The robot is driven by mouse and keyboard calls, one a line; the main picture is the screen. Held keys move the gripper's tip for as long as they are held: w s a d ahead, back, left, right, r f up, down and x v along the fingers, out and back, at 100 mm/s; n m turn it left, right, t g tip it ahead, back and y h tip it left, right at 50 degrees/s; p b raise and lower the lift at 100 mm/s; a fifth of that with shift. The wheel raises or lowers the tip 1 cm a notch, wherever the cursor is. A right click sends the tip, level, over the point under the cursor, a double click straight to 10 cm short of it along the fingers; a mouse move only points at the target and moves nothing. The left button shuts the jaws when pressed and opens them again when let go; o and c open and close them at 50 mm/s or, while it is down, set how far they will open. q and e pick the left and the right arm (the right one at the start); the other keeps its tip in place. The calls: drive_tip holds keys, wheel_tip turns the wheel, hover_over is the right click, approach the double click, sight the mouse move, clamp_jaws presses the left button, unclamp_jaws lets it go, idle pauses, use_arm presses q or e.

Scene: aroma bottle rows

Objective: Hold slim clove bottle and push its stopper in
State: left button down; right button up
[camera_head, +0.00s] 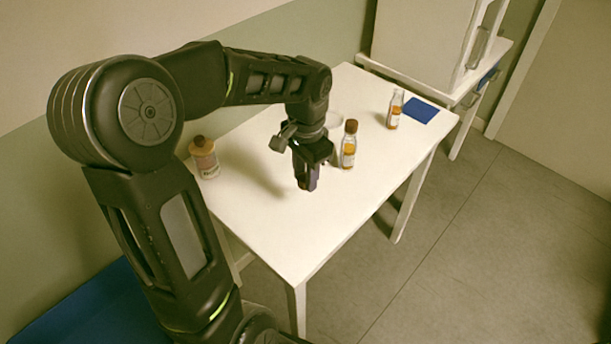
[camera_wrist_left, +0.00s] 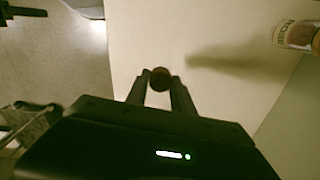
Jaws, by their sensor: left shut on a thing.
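My left gripper (camera_head: 307,184) points down over the front middle of the white table. In the left wrist view its two fingers (camera_wrist_left: 160,84) are closed on a small round dark-brown stopper (camera_wrist_left: 160,77). The head view hides the stopper behind the fingers. A slim clear bottle (camera_head: 395,111) with amber liquid stands at the table's far right, its top seemingly without a brown stopper. Another amber bottle (camera_head: 349,150) with a brown stopper stands just right of the gripper. I cannot read which label says clove.
A wider pinkish bottle (camera_head: 205,161) with a brown top stands at the table's left edge; it also shows in the left wrist view (camera_wrist_left: 296,34). A blue mat (camera_head: 421,110) lies at the far right. The table front (camera_head: 300,235) is clear.

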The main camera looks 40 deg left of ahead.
idle(0.3)
use_arm(q)
drive_tip(key=w+d+f+n, duration=0.2)
drive_tip(key=w+d, duration=0.9)
drive_tip(key=d, duration=0.4)
drive_tip(key=shift+w+f+n, duration=0.15)
drive_tip(key=shift+f+n, duration=0.2)
drive_tip(key=shift+n, duration=0.05)
